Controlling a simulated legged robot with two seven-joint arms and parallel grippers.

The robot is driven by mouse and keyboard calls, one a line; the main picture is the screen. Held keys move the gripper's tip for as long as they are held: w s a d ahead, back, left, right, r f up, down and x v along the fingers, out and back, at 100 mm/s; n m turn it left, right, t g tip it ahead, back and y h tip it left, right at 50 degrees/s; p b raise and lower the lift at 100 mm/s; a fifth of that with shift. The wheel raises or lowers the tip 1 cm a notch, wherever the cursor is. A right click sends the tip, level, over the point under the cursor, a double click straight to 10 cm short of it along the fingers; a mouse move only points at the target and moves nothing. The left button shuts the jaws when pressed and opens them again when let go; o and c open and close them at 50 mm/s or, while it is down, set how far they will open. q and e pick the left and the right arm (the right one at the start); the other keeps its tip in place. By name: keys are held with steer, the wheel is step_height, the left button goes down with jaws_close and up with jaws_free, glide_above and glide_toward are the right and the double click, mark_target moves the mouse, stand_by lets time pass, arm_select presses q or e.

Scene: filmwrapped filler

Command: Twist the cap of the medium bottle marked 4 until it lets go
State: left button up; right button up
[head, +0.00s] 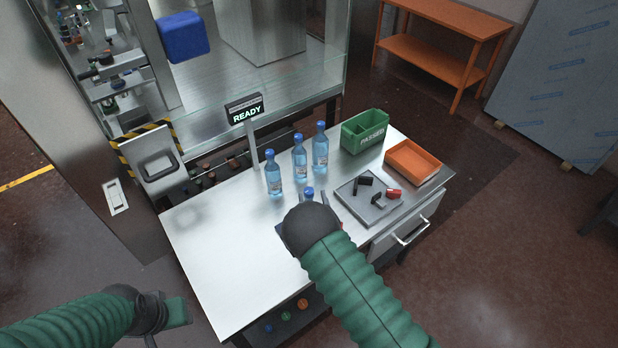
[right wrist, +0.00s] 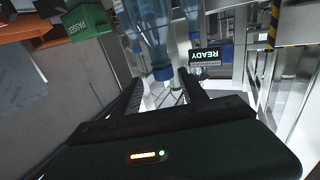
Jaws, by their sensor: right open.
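Three clear bottles with blue caps stand upright on the white table: a left one (head: 274,178), a middle one (head: 300,160) and a right one (head: 320,149). Nearer to me, a blue cap (head: 308,192) shows just beyond my right gripper (head: 309,200), whose body hides what is below it. In the right wrist view, which is upside down, a blue cap (right wrist: 162,73) on a bottle (right wrist: 154,28) appears between the open fingers, with no clear contact. I cannot read any number 4. My left gripper (head: 178,312) is low at the left, empty-looking, its fingers unclear.
A grey tray (head: 345,190) with small black and red parts, an orange bin (head: 413,162) and a green box (head: 364,130) stand on the right. A READY sign (head: 246,110) rises behind the bottles. The left part of the table is clear.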

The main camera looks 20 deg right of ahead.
steer(key=w, duration=0.2)
steer(key=w+p, duration=0.1)
steer(key=w, duration=0.3)
steer(key=shift+w+a+r, duration=0.15)
steer(key=shift+a+r, duration=0.05)
steer(key=shift+a, duration=0.05)
steer(key=shift+w+d+f, duration=0.1)
steer(key=shift+w+d, duration=0.15)
steer(key=shift+d, duration=0.3)
steer(key=c, duration=0.5)
steer(key=shift+a, duration=0.3)
jaws_close()
